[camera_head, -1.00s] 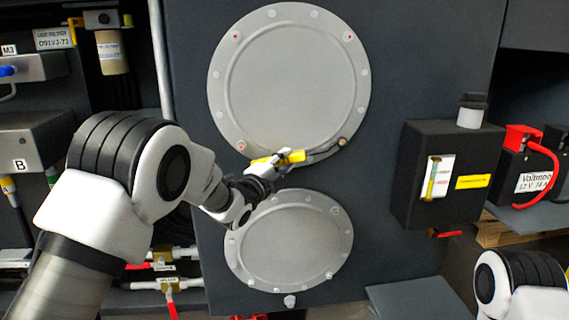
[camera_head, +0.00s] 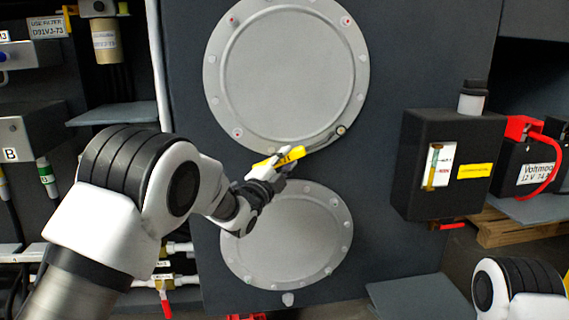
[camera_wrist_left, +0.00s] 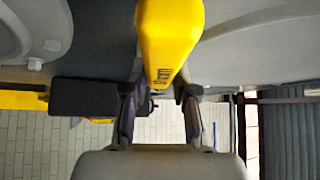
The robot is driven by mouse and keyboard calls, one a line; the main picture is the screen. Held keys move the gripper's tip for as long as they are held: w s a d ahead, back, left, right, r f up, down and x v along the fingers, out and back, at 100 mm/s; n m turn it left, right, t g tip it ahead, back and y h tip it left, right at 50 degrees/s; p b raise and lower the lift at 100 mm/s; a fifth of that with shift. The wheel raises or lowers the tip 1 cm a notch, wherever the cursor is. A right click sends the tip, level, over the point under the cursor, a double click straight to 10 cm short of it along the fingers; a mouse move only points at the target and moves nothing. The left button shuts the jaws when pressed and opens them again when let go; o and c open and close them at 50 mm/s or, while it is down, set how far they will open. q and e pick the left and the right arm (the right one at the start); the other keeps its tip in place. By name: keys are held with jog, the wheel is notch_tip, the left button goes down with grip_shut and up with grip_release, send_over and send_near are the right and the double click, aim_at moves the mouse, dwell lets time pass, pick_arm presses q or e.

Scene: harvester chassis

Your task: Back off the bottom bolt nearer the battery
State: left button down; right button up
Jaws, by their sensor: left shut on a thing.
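The upper round cover (camera_head: 290,75) is a grey disc with bolts around its rim, some marked red. The bolt (camera_head: 340,130) at its lower right, on the side toward the battery (camera_head: 530,175), has a brownish ring around it. My left gripper (camera_head: 275,168) is shut on the yellow handle of a wrench (camera_head: 290,156), left of and below that bolt. The wrench's dark shaft runs up and right to the bolt; its exact seating is too small to tell. In the left wrist view the yellow wrench handle (camera_wrist_left: 168,45) lies between my fingers (camera_wrist_left: 160,100). My right gripper is out of view.
A second round cover (camera_head: 290,245) lies just below my left gripper. A black box (camera_head: 440,170) with a yellow label stands out from the panel at right. Shelves and hoses with red-handled valves (camera_head: 165,300) are at left.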

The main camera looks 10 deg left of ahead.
pick_arm(q)
jog(key=f+n+b, duration=0.1)
jog(key=b, duration=0.1)
jog(key=d+f+n+t+b, duration=0.1)
jog(key=b, duration=0.1)
jog(key=shift+w+d+f+t+y+b, duration=0.15)
jog(key=shift+w+f+t+y+b, duration=0.05)
jog(key=shift+f+t+y+b, duration=0.15)
dwell(0.3)
jog(key=d+f+n+b, duration=0.1)
jog(key=b, duration=0.1)
jog(key=f+n+t+y+b, duration=0.1)
jog(key=n+b, duration=0.1)
jog(key=shift+w+d+f+t, duration=0.2)
jog(key=shift+w+d+t, duration=0.1)
jog(key=shift+d, duration=0.1)
